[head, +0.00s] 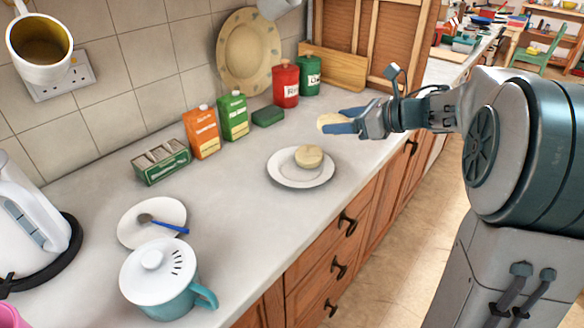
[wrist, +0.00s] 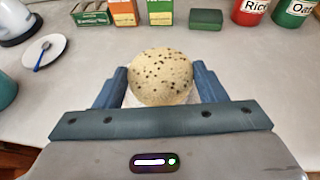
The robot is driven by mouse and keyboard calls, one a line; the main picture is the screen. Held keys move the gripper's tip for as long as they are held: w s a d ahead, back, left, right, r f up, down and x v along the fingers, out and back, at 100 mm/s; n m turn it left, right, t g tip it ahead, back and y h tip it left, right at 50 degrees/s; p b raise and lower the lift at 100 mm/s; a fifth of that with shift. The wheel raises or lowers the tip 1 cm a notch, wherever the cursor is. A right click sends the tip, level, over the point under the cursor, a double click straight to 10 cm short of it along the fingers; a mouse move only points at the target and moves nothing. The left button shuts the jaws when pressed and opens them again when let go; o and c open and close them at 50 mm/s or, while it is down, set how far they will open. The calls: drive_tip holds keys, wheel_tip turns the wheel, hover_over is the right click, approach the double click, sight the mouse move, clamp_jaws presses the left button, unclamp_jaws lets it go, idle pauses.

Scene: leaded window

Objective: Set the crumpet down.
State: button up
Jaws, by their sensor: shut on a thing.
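My gripper (head: 338,124) is shut on a round, pale crumpet (head: 329,119), held in the air above the counter, beyond and a little right of the plate in the head view. In the wrist view the crumpet (wrist: 160,74) shows its holed face between the two blue fingers of my gripper (wrist: 160,88). A second round, crumpet-like piece (head: 309,156) sits on the white plate (head: 287,176). In the wrist view the held crumpet hides most of what lies below it; only slivers of white show beside it.
Red (head: 285,84) and green (head: 309,77) canisters, a dark green block (head: 268,116) and cartons (head: 202,133) stand toward the wall. Counter around the plate is clear.

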hover_over(298, 180)
wheel_tip(298, 180, down, 6)
drive_tip(key=shift+w+r, duration=0.1)
drive_tip(key=shift+a+f, duration=0.1)
drive_tip(key=shift+f, duration=0.15)
wheel_tip(298, 180, down, 4)
drive_tip(key=shift+r+b, duration=0.1)
drive_tip(key=shift+b, duration=0.25)
drive_tip(key=shift+f+b, duration=0.25)
drive_tip(key=shift+b, duration=0.2)
drive_tip(key=shift+f+b, duration=0.25)
drive_tip(key=shift+b, duration=0.1)
drive_tip(key=o, duration=1)
drive_tip(key=shift+f, duration=0.1)
